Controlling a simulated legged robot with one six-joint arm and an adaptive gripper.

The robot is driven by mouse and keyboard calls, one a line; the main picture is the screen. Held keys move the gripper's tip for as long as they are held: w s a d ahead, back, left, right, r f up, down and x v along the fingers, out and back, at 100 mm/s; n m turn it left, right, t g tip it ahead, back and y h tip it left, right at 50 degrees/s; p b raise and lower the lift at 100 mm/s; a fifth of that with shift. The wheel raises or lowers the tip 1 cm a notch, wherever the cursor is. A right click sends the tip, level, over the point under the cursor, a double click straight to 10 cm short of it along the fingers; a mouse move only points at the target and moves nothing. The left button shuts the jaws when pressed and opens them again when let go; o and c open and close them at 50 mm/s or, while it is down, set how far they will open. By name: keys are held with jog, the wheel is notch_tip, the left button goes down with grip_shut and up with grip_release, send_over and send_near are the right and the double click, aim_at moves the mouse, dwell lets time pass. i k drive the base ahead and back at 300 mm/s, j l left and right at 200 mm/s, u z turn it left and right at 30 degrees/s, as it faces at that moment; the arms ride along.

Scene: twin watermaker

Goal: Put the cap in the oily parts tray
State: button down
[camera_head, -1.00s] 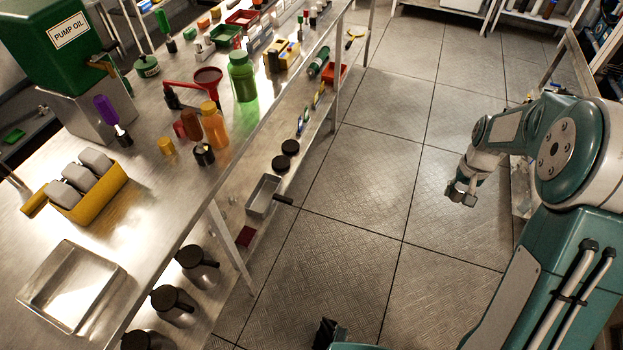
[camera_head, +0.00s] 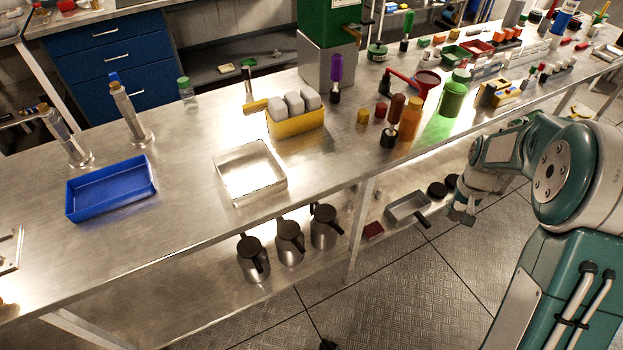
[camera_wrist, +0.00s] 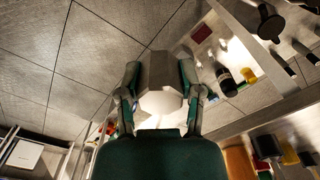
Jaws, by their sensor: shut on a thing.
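My gripper (camera_head: 462,208) hangs over the floor beside the bench, at the right of the head view. In the wrist view its fingers (camera_wrist: 159,80) are shut on a pale, faceted piece, taken as the cap (camera_wrist: 158,68). The cap's far side is hidden. Two trays stand on the bench top, both far left of my gripper: a blue tray (camera_head: 78,205) and a clear or shiny metal tray (camera_head: 276,188). Both look empty. I see no label telling which is the oily parts tray.
A yellow holder (camera_head: 297,129) with grey blocks stands behind the metal tray. Bottles, including an orange one (camera_head: 410,122), and a red funnel (camera_head: 427,84) crowd the bench to the right. Dark-lidded jugs (camera_head: 290,244) stand on the lower shelf. Floor before the bench is clear.

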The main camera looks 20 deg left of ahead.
aim_at(250, 177)
jog(key=u, duration=1.35)
